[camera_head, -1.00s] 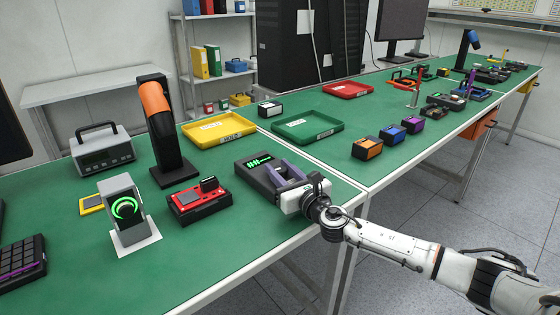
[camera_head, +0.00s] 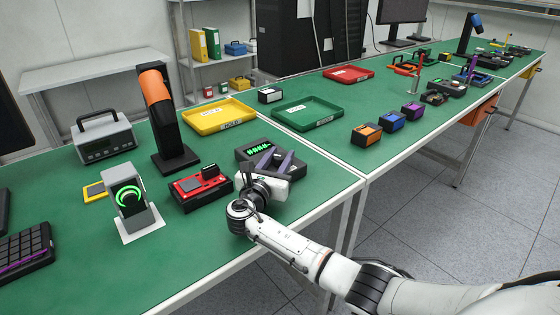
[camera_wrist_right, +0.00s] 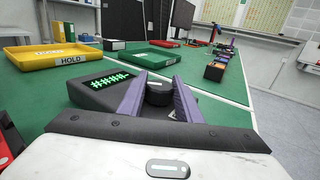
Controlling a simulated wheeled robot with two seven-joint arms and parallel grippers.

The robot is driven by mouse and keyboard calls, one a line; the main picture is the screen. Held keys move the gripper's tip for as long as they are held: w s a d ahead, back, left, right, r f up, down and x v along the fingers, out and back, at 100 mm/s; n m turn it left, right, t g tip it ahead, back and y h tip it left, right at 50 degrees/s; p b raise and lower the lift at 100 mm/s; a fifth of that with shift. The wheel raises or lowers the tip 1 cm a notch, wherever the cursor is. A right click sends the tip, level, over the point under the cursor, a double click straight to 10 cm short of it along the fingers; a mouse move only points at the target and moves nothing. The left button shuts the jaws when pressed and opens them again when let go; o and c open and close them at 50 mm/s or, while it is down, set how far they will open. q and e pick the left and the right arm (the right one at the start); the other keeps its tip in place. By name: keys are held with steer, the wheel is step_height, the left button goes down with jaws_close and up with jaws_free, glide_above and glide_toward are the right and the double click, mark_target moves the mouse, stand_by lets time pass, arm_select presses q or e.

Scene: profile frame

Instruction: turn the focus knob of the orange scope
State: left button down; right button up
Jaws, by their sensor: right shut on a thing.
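The orange scope (camera_head: 155,85), an orange barrel on a black stand, stands upright at the left of the green bench. A dark grey box (camera_head: 243,156) with a lit green display is right of it, in front of the trays; it also shows in the right wrist view (camera_wrist_right: 85,98). A round black knob (camera_wrist_right: 158,93) is on this box. My right gripper (camera_head: 274,157) has its two purple fingers on either side of the knob and is shut on it. The fingers hide the knob in the head view. My left gripper is not in view.
A red device (camera_head: 202,191) sits close left of the box. A grey unit with a green ring (camera_head: 129,198) stands farther left. Yellow (camera_head: 218,122) and green (camera_head: 308,116) trays lie behind. The bench's front edge is close to my right wrist.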

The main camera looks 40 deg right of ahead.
steer(key=shift+m+g+h+b, duration=0.4)
steer(key=shift+m+g, duration=0.1)
steer(key=shift+g, duration=0.2)
steer(key=o, duration=1)
steer(key=shift+o, duration=0.2)
steer(key=shift+a, duration=0.1)
steer(key=v, duration=1)
steer(key=shift+a, duration=0.1)
